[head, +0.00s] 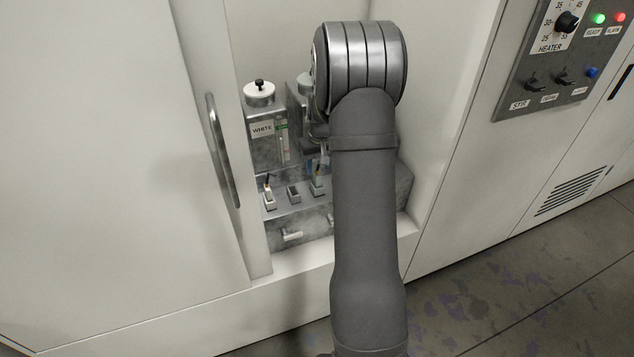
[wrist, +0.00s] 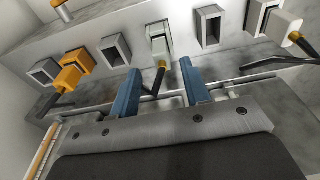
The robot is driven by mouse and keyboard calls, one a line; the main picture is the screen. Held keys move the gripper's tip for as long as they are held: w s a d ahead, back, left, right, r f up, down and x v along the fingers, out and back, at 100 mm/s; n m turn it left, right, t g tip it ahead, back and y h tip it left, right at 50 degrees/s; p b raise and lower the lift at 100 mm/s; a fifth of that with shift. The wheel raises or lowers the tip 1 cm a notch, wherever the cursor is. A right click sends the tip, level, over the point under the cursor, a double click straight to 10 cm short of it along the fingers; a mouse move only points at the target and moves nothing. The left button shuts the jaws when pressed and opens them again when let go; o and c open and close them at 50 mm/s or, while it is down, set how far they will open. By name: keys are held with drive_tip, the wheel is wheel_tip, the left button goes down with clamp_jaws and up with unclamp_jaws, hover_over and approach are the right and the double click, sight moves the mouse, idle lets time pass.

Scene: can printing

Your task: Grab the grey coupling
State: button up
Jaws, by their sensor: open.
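The grey coupling (wrist: 160,44) sits in a socket at the top middle of the wrist view, with a yellow collar and dark hose coming from it. My gripper (wrist: 159,66) is open, its two blue fingers either side of the hose. The fingertips are just short of the coupling's body, and nothing is held. In the head view the grey coupling (head: 317,184) is partly visible beside my arm, which hides most of the gripper.
An orange coupling (wrist: 75,68) is to the left and a white coupling (wrist: 286,25) to the right, with empty sockets between. The white coupling shows in the head view (head: 268,197). A bottle labelled WHITE (head: 262,130) stands behind. Cabinet walls and an open door (head: 120,150) enclose the recess.

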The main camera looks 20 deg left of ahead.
sight(317, 171)
drive_tip(key=f, duration=0.5)
drive_tip(key=shift+w+a, duration=0.15)
drive_tip(key=shift+a, duration=0.15)
clamp_jaws()
drive_tip(key=shift+r, duration=0.1)
